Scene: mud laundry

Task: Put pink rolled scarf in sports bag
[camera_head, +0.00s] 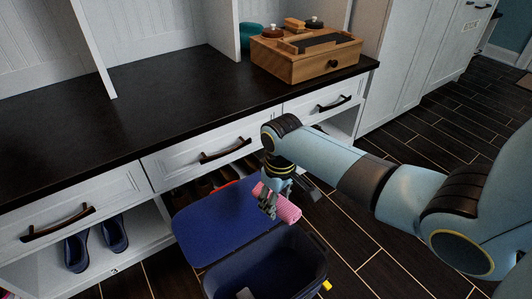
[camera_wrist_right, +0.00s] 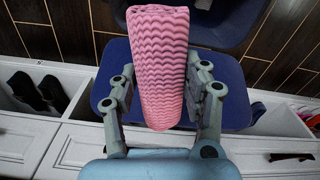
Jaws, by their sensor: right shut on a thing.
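The pink rolled scarf (camera_head: 279,203) is a small ribbed roll held in my right gripper (camera_head: 271,203). In the right wrist view the scarf (camera_wrist_right: 158,62) shows large between the two fingers of my right gripper (camera_wrist_right: 160,92), which is shut on it. The sports bag (camera_head: 268,270) is dark blue and stands on the floor, its lid (camera_head: 225,222) laid open toward the drawers. The scarf is held above the bag near the joint of lid and opening, apart from it as far as I can tell. My left gripper is not in view.
A dark bench top (camera_head: 180,110) with white drawers stands behind the bag. On it are a wooden box (camera_head: 306,58) and a teal bowl (camera_head: 249,33). Blue shoes (camera_head: 96,246) sit on the shelf below. Dark tiled floor (camera_head: 385,255) is clear at right.

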